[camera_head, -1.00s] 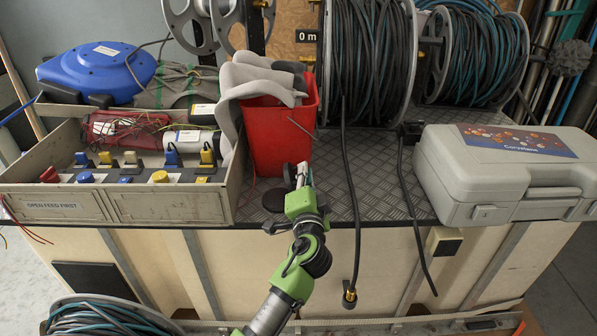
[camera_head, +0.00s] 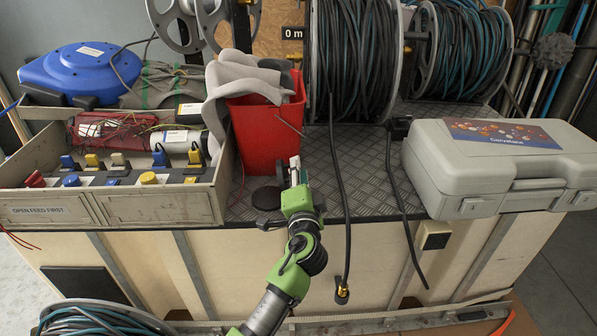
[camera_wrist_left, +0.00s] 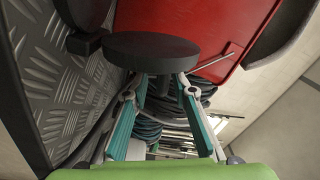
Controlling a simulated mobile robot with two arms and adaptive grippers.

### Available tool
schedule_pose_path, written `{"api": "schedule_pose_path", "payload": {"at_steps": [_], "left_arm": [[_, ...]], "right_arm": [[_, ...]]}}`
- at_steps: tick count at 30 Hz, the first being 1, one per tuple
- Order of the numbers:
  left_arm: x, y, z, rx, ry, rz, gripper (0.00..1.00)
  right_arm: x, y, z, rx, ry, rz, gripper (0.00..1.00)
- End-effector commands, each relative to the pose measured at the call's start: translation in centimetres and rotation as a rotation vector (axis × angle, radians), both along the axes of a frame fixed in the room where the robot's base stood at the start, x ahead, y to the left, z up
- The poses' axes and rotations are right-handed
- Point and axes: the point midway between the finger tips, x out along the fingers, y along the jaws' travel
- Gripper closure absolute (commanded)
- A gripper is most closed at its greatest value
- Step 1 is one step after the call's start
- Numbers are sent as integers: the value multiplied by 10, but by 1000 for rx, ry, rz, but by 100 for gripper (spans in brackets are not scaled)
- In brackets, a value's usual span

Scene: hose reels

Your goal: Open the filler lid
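A round black disc (camera_head: 267,198), which looks like the filler lid, sits at the front edge of the metal-plate bench top, below the red bucket. In the left wrist view the disc (camera_wrist_left: 150,50) is seen close up, with a short dark stem under it. My left gripper (camera_head: 294,172) is just right of the disc in the head view, fingers pointing away toward the bucket. In the wrist view its fingers (camera_wrist_left: 165,85) stand apart on either side of the stem, tips partly hidden by the disc. I cannot tell whether they touch it. My right gripper is out of view.
The red bucket (camera_head: 268,140) with grey cloth stands close behind. A tray (camera_head: 160,207) of switches, labelled "OPEN FEED FIRST", is on the left. A grey case (camera_head: 480,180) is on the right. Hoses (camera_head: 340,220) hang over the front edge right of my gripper.

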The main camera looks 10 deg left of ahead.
Motion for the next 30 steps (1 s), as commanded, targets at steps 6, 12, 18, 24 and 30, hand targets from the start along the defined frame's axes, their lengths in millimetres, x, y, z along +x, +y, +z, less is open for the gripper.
{"api": "schedule_pose_path", "payload": {"at_steps": [6,12,18,24,30], "left_arm": [[-2,1,-1,1,1,3,75],[-24,-6,-2,-3,3,3,75],[-66,-18,-2,-3,4,1,75],[-100,-28,-2,-1,2,0,75],[-114,-33,-1,0,1,1,75]], "right_arm": [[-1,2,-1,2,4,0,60],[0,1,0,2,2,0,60],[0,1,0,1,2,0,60],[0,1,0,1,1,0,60],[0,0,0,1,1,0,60]]}}
